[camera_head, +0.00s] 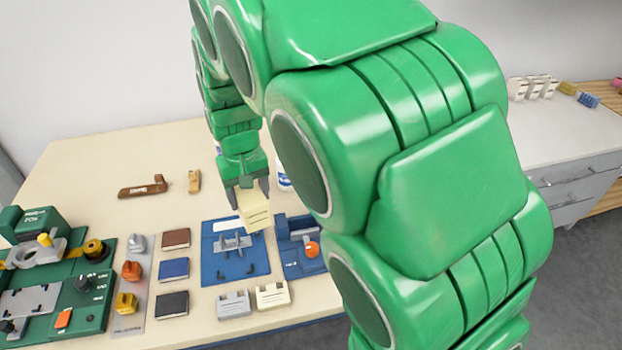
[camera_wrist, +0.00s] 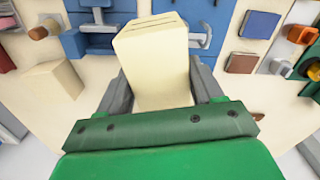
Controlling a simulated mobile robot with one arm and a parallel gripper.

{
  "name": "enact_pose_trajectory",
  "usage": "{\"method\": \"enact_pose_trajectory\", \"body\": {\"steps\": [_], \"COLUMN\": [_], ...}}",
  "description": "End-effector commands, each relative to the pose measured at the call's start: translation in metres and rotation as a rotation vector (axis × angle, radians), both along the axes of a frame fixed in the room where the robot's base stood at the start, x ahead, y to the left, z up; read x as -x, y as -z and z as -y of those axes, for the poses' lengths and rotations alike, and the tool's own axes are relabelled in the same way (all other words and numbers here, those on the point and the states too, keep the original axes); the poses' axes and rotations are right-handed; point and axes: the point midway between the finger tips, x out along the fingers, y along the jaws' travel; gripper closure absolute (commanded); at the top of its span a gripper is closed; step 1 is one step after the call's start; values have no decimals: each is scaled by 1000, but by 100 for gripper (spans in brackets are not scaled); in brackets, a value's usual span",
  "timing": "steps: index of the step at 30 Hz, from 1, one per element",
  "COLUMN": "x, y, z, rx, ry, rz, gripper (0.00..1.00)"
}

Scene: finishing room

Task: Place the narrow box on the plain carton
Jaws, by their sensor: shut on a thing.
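My gripper (camera_head: 248,193) is shut on a cream narrow box (camera_head: 254,213), holding it over the table near the back edge of a blue fixture plate. In the wrist view, the narrow box (camera_wrist: 155,55) sits between both fingers and points toward the blue fixture, with thin dark lines on its far end. A plain cream block, which looks like the plain carton (camera_wrist: 53,82), stands on the table at the left of the wrist view, apart from the held box. My arm appears to hide it in the head view.
The blue fixture plate (camera_head: 225,268) and a blue device (camera_head: 302,240) lie in front of my gripper. Brown, blue (camera_head: 173,269) and black blocks stand left, beside a green machine (camera_head: 75,285). Two pale blocks (camera_head: 272,295) sit near the front edge. The back-left table is mostly clear.

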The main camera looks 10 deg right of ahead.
Motion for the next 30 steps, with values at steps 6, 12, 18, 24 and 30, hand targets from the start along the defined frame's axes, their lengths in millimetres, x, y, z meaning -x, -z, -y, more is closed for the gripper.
{"method": "enact_pose_trajectory", "body": {"steps": [6,12,18,24,30], "x": [-7,-15,-16,-13,-6], "y": [-9,-22,-37,-51,-64], "z": [32,81,129,178,221], "rx": [-2,-1,-3,-4,-1], "ry": [33,77,120,166,204], "rz": [-1,0,0,2,5], "gripper": [69,69,69,69,69]}}
